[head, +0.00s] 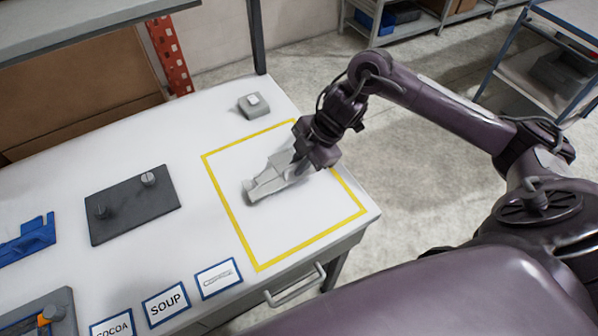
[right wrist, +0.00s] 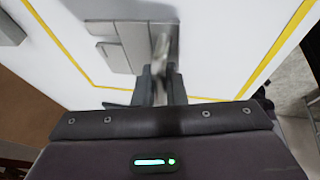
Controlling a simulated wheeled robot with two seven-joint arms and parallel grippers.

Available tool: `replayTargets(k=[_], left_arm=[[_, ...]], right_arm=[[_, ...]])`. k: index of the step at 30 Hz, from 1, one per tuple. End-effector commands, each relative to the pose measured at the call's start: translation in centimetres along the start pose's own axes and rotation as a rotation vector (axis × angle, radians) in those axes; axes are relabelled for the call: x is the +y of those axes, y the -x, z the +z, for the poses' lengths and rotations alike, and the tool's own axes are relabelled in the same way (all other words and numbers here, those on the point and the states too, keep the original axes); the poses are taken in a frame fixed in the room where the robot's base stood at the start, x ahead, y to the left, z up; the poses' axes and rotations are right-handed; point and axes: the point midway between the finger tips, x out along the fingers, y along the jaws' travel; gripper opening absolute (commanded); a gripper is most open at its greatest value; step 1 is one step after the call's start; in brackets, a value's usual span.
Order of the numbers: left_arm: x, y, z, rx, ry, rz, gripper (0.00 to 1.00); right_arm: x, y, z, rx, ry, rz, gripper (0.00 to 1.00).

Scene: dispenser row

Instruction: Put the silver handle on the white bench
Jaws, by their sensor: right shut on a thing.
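The white bench (head: 330,200) has a yellow outlined square on its right end. My right gripper (head: 297,166) is over this square, near its right side, with its jaws low to the bench top. In the right wrist view, the jaws (right wrist: 160,88) are shut on the shiny silver handle (right wrist: 162,52). A flat grey stepped piece (right wrist: 125,45) is beside the handle; whether the two are joined I cannot tell. In the head view, this grey piece (head: 262,187) is inside the yellow outline, at or just above the bench. My left gripper is out of view.
A dark plate (head: 130,212) with two knobs lies left of the square. A small grey block (head: 253,106) sits behind it. A blue part (head: 30,240) lies far left. Label cards, including SOUP (head: 167,305), line the front edge. A red perforated post (head: 170,55) stands behind.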

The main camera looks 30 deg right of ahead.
Motion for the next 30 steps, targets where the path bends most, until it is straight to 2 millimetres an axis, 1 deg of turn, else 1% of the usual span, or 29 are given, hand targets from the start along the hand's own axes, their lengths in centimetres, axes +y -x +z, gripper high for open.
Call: replayTargets(k=[4, 10, 12, 22, 23, 27, 28, 30], left_arm=[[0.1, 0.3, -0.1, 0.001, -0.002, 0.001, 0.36], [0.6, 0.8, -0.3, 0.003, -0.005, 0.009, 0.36], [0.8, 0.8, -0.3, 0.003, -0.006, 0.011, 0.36], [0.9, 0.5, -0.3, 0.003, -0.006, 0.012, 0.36], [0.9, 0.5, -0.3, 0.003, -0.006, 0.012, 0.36], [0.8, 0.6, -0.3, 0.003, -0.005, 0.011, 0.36], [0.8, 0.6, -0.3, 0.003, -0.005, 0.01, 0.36], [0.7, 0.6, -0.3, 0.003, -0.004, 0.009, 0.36]], right_arm=[[-0.3, -1.2, 0.5, 0.001, -0.002, -0.001, 0.0], [-0.8, -3.6, 1.5, 0.001, -0.002, 0.001, 0.0], [-0.9, -3.9, 1.6, 0.0, 0.0, 0.001, 0.0], [-0.9, -4.3, 1.8, 0.0, 0.0, 0.002, 0.0], [-0.9, -4.3, 1.8, 0.0, 0.0, 0.002, 0.12], [-0.9, -4.2, 1.8, 0.0, 0.0, 0.002, 0.31], [-0.9, -4.2, 1.8, 0.0, 0.0, 0.002, 0.33], [-0.9, -4.2, 1.7, 0.0, 0.0, 0.002, 0.33]])
